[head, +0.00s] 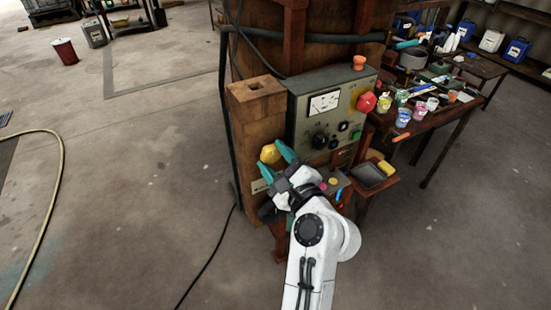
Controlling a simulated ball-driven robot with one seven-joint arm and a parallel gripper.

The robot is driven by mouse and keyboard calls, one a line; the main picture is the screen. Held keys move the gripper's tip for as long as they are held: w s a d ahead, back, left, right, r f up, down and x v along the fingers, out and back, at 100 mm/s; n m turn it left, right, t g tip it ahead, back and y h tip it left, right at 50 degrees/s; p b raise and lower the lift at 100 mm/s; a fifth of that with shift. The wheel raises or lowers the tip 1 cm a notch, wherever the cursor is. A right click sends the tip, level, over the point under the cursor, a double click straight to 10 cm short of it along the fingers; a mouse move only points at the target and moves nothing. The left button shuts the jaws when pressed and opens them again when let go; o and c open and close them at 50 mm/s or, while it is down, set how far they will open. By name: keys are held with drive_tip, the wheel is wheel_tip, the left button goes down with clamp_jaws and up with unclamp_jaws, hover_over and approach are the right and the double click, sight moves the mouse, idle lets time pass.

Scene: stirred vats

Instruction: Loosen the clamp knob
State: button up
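A yellow knob (269,153), which looks like the clamp knob, sits on the side of a wooden post (256,125) left of a grey control box. My gripper (271,155) has teal fingers and reaches up to the knob from the lower right. The fingers are spread, one at the knob's upper right and one at its lower left. I cannot tell whether either finger touches the knob. The post's lower part is partly hidden by my gripper.
The control box (325,110) has a dial gauge, black knobs and a red button (366,102). A small tray (374,175) with a yellow item juts out at the right. A cluttered table (442,118) stands further right. A dark cable (208,262) lies on open floor at left.

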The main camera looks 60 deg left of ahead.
drive_tip(key=c, duration=0.6)
drive_tip(key=shift+f, duration=0.1)
drive_tip(key=n+b, duration=0.4)
drive_tip(key=n, duration=0.1)
drive_tip(key=shift+f+n, duration=0.15)
drive_tip(key=shift+n, duration=0.25)
drive_tip(key=n+b, duration=0.4)
drive_tip(key=n, duration=0.1)
drive_tip(key=shift+n, duration=0.3)
drive_tip(key=n+b, duration=0.5)
drive_tip(key=n, duration=0.1)
drive_tip(key=n+b, duration=0.3)
drive_tip(key=shift+n, duration=0.3)
drive_tip(key=shift+n+b, duration=1)
drive_tip(key=shift+n, duration=0.4)
